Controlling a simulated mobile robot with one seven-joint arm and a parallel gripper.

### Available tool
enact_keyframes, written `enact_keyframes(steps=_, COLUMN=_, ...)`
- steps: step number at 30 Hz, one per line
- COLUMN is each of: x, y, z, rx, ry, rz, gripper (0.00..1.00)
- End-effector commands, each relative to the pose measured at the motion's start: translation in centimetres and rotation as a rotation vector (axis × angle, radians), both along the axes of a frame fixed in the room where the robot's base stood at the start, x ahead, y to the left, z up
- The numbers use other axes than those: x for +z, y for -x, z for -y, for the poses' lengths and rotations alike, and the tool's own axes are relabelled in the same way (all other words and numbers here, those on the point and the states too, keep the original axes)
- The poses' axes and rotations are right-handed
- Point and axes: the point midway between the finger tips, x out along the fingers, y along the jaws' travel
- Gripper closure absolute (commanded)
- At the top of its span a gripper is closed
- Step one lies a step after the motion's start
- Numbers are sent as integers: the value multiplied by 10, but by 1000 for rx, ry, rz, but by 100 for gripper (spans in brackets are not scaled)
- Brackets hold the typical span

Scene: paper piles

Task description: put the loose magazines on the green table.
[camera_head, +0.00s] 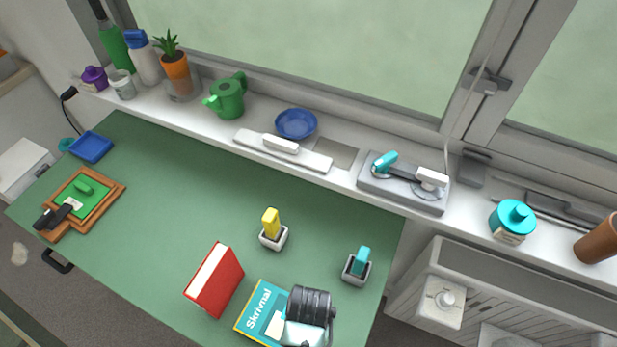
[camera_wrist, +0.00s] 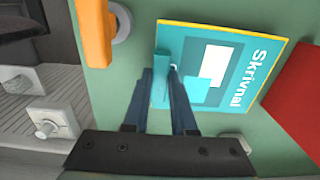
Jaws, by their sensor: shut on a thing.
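A teal magazine (camera_head: 258,303) with the title "Skrivnal" and a yellow border is at the front of the green table (camera_head: 180,215). In the wrist view the magazine (camera_wrist: 225,85) shows its cover, with a white panel and teal blocks. My gripper (camera_head: 285,325) is at the magazine's right edge in the head view, and the dark arm hides part of the cover. In the wrist view my gripper (camera_wrist: 162,72) has its fingertips close together at that edge, shut on the magazine. I cannot tell whether the magazine is lifted.
A red book (camera_head: 215,282) is left of the magazine. A yellow item in a white holder (camera_head: 273,238) and a teal item in a grey holder (camera_head: 355,270) stand behind. An orange object (camera_wrist: 95,30) lies nearby. The table's middle is clear; a radiator (camera_head: 500,290) is right.

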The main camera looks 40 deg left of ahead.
Motion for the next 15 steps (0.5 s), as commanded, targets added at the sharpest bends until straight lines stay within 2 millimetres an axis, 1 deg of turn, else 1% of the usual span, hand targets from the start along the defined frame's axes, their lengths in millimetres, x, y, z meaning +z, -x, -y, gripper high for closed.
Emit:
enact_keyframes(steps=1, x=-5, y=0, z=-1, rx=0, ry=-1, rz=1, gripper=100)
enact_keyframes(steps=3, x=-8, y=0, z=0, rx=0, ry=-1, rz=1, gripper=100)
enact_keyframes(steps=10, x=-8, y=-1, z=0, rx=0, ry=-1, rz=2, gripper=100)
enact_keyframes(steps=13, x=-11, y=-1, z=0, rx=0, ry=-1, rz=2, gripper=100)
enact_keyframes(steps=14, x=-10, y=0, z=0, rx=0, ry=0, rz=2, gripper=70)
enact_keyframes(steps=15, x=-10, y=0, z=0, rx=0, ry=0, rz=2, gripper=63)
